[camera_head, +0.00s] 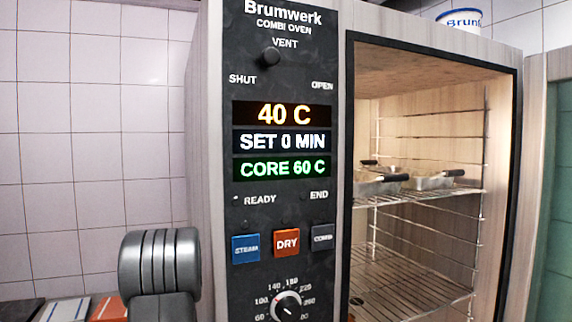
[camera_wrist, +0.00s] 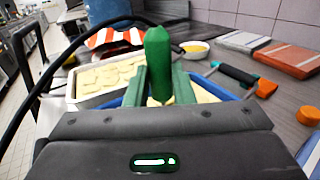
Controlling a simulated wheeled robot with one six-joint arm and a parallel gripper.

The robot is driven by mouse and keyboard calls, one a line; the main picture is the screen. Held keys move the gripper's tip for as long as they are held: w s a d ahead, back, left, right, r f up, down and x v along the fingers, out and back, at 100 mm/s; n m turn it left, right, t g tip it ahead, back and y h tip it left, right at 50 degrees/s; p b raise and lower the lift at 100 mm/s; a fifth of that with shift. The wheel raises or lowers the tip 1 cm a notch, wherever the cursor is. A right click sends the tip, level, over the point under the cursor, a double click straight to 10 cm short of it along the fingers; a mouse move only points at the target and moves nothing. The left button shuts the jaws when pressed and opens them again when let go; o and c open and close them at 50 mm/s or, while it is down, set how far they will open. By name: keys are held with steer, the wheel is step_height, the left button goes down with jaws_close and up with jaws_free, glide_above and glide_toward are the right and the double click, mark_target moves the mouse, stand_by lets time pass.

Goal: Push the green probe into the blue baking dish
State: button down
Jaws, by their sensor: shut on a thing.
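In the wrist view my gripper (camera_wrist: 159,88) is shut on the green probe (camera_wrist: 158,55), which stands up between its two green fingers. The probe's lower end is hidden behind the fingers and gripper body. The blue baking dish (camera_wrist: 217,86) is right behind the fingers; only parts of its blue rim and some pale yellow filling show. I cannot tell whether the probe touches the filling. Neither the probe nor the blue dish shows in the head view.
A black cable (camera_wrist: 35,85) arcs across the left. The combi oven (camera_head: 282,60) stands open, with small pans on a rack (camera_head: 440,202).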

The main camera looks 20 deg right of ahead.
step_height(320, 180, up, 5)
steer(key=p, duration=0.3)
steer(key=shift+r, duration=0.15)
stand_by(0.7)
